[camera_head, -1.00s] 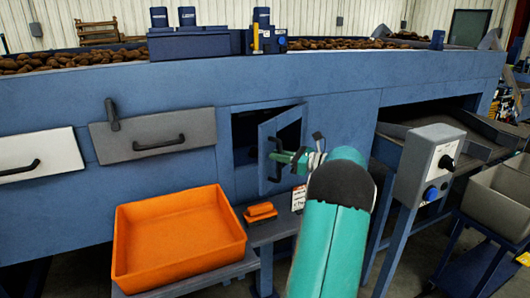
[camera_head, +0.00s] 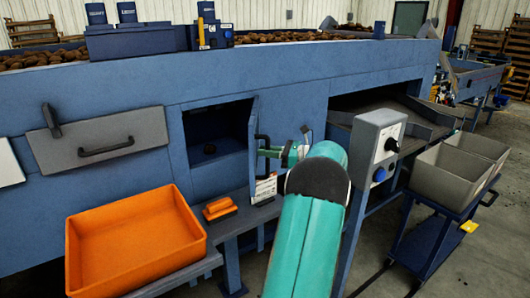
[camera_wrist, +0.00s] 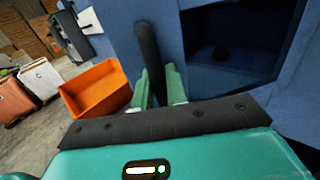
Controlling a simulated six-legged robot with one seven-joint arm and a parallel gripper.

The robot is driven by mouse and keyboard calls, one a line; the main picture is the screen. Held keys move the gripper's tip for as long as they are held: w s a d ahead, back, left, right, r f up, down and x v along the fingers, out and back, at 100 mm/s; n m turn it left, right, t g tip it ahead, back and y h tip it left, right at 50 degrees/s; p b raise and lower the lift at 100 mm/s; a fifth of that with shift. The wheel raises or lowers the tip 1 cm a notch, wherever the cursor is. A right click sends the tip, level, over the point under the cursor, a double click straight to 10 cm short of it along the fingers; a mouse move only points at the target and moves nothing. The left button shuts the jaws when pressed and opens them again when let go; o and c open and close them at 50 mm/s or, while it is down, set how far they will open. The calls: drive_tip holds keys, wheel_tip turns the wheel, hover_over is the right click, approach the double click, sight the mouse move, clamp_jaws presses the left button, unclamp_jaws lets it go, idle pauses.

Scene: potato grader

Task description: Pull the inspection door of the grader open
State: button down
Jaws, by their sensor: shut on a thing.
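The inspection door (camera_head: 253,140) of the blue grader (camera_head: 295,100) stands wide open, hinged on the right of its opening and seen nearly edge-on in the head view. The dark opening (camera_head: 215,135) shows to its left, with a small dark round thing inside. The door's black bar handle (camera_head: 263,155) stands on its outer face. My gripper (camera_head: 273,153) is shut on this handle. In the wrist view the handle (camera_wrist: 148,60) runs up between the two green fingers (camera_wrist: 160,88).
An orange tray (camera_head: 77,240) stands on a low bench at the left, beside a small orange brush-like thing (camera_head: 219,209). A grey control box (camera_head: 377,145) stands to the right of my arm. A cart with grey bins (camera_head: 450,180) is further right.

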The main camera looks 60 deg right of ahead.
drive_tip(key=shift+s, duration=0.1)
drive_tip(key=c, duration=1.5)
unclamp_jaws()
drive_tip(key=shift+a, duration=0.1)
drive_tip(key=shift+r, duration=0.5)
drive_tip(key=shift+o, duration=0.3)
drive_tip(key=s+a+r, duration=0.1)
drive_tip(key=a+r, duration=0.2)
drive_tip(key=r, duration=0.4)
drive_tip(key=shift+s+a, duration=0.15)
drive_tip(key=shift+s, duration=0.05)
drive_tip(key=a, duration=0.1)
drive_tip(key=s+a+r, duration=0.1)
drive_tip(key=a+r, duration=0.1)
drive_tip(key=shift+s+a+r, duration=0.2)
drive_tip(key=shift+s, duration=0.2)
drive_tip(key=shift+c, duration=0.2)
drive_tip(key=s+a+r, duration=0.2)
drive_tip(key=a, duration=0.3)
drive_tip(key=shift+s+a+r, duration=0.25)
drive_tip(key=shift+s+a, duration=0.05)
drive_tip(key=shift+a, duration=0.05)
drive_tip(key=shift+a, duration=0.1)
